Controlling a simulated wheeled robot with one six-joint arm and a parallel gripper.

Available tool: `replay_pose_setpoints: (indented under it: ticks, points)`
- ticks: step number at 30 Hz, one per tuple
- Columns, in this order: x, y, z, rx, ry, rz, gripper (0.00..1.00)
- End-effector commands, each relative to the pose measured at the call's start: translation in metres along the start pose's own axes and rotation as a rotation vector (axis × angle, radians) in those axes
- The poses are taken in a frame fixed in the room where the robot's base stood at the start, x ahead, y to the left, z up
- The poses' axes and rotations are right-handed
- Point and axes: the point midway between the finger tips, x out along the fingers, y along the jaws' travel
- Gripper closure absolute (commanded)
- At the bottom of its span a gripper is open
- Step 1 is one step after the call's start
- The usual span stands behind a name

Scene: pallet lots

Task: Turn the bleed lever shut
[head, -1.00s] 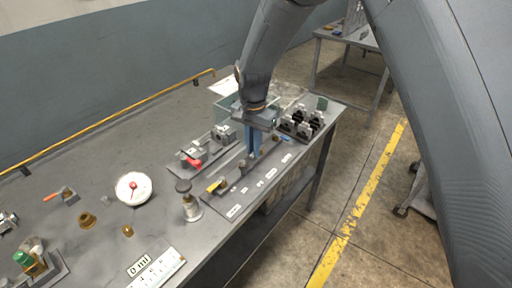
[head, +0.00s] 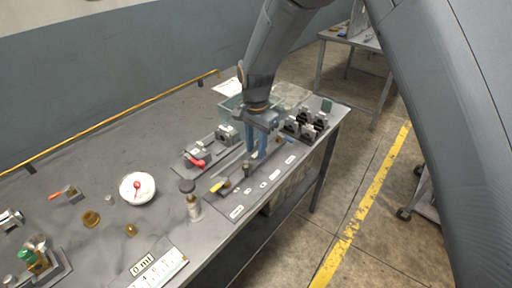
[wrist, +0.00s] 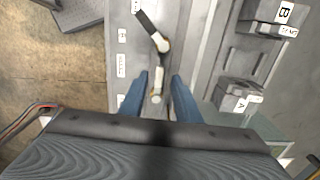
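A grey valve board (head: 229,207) with white labels lies along the bench's front edge. It carries a yellow-handled lever (head: 220,186) at its near end and a dark upright fitting (head: 247,170) further along. My gripper (head: 257,156) is over the board's far part, fingers pointing down. In the wrist view, my gripper (wrist: 159,78) is open, its blue fingers either side of a pale metal piece (wrist: 158,76), with gaps showing. A black-handled lever (wrist: 148,27) with a pale pivot lies just beyond the fingertips. I cannot read which lever is the bleed lever.
A second board with a red-handled lever (head: 196,162) sits behind. Black clamp-like blocks (head: 305,126) stand to the right, a greenish bin (head: 229,106) behind the gripper. A bottle-like fitting (head: 193,207) and a white bowl (head: 148,190) stand to the left.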

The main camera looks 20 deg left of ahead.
Motion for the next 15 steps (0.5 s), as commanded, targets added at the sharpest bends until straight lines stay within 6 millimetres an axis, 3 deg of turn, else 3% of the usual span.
replay_pose_setpoints:
  ticks: [9, 15]
  points:
    - [-0.002, 0.0, 0.0, -0.001, -0.001, 0.001, 0.71]
    - [-0.026, 0.0, 0.0, -0.001, 0.001, -0.002, 0.71]
